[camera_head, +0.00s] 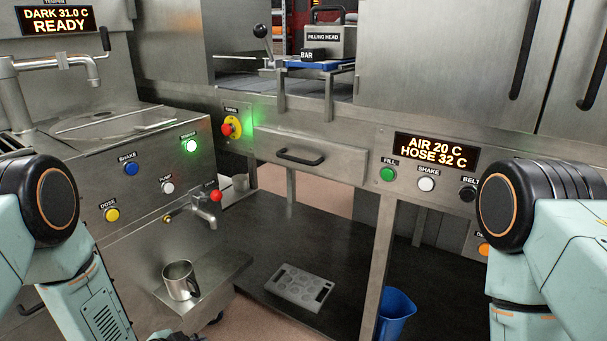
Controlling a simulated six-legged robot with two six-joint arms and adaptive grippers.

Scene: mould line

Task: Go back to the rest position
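My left arm comes in at the left edge and my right arm at the right edge, both teal with black joints. A small dark piece at the bottom edge, beside my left arm, may be part of my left gripper (178,337). Too little of it shows to tell its state. My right gripper is out of the picture. A metal mug (180,280) stands upright on the ledge under the tap with the red knob (216,196), apart from my arms. A grey mould tray (300,287) with cavities lies on the dark lower shelf.
The tempering machine (160,170) stands at left, its display reading READY. The steel counter with a drawer (305,155) and button panel (425,180) runs to the right. A filling head (328,42) sits at the back. A blue bin (396,310) stands below.

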